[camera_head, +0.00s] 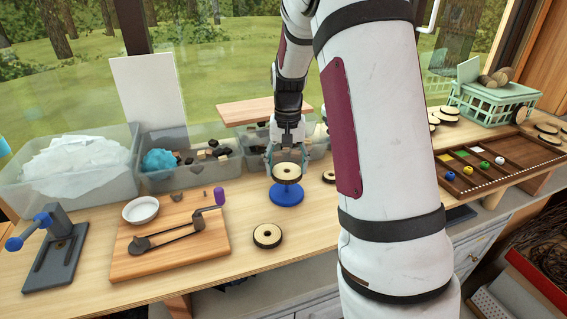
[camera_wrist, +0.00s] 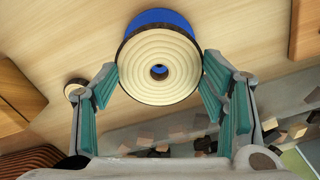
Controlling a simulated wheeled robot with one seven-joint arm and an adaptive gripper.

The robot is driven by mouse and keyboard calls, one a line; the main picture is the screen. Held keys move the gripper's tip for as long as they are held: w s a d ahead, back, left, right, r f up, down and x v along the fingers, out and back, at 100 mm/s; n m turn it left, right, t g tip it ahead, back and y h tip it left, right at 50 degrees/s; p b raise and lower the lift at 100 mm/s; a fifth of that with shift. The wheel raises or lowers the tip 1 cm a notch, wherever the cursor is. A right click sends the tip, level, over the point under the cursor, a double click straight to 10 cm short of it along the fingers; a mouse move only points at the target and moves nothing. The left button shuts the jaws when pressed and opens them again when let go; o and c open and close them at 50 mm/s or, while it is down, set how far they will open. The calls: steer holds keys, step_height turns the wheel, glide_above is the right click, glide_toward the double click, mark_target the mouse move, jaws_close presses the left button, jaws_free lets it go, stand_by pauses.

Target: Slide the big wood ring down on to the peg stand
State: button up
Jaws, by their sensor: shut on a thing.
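The big wood ring (camera_head: 286,171), pale with a dark bark rim, is held level by my gripper (camera_head: 285,152), over the blue peg stand (camera_head: 286,196). In the wrist view the grooved face of the ring (camera_wrist: 159,50) lies between the fingertips of my gripper (camera_wrist: 160,85), which are shut on its sides. The blue base of the stand (camera_wrist: 158,16) shows past the ring's edge. The ring's hole lies over the stand's middle. Most of the stand is hidden by the ring, and I cannot tell how far the peg is inside the hole.
Another wood ring (camera_head: 267,235) lies on the bench in front of the stand. A board with a purple-handled tool (camera_head: 170,240) and a white bowl (camera_head: 141,210) are left. Clear bins (camera_head: 190,160) stand behind. A small wood slice (camera_wrist: 75,86) lies beside one finger.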

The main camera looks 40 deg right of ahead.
steer(key=shift+f, duration=0.7)
steer(key=o, duration=1.4)
steer(key=shift+r, duration=0.15)
step_height(320, 180, up, 12)
steer(key=shift+s+a+f, duration=0.1)
